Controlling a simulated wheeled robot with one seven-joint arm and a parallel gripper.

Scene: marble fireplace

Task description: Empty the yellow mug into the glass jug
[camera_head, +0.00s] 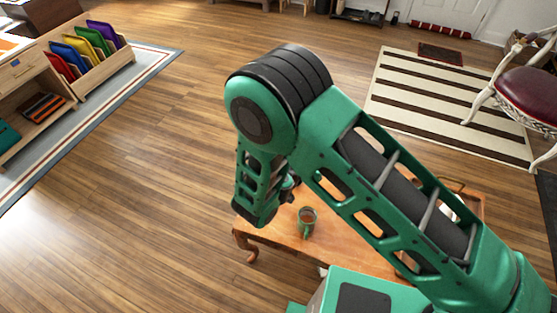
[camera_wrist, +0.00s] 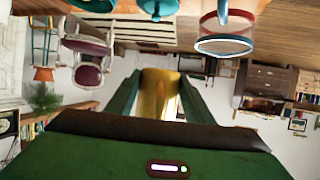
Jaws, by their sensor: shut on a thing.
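In the wrist view, the yellow mug (camera_wrist: 158,96) is between the fingers of my gripper (camera_wrist: 157,104), which is shut on it. The mug's contents cannot be seen. A clear round vessel with a blue-green rim (camera_wrist: 224,46), apparently the glass jug, is at the upper right of that view, apart from the mug. In the head view, my arm hides the yellow mug, the gripper's fingers and the jug.
A green mug (camera_head: 307,222) with brownish contents stands on the small wooden table (camera_head: 345,243), much of which my arm covers. A red-seated chair (camera_head: 528,95) and a striped rug (camera_head: 440,100) are at right. A shelf with coloured trays (camera_head: 90,45) is at left. Open floor lies between.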

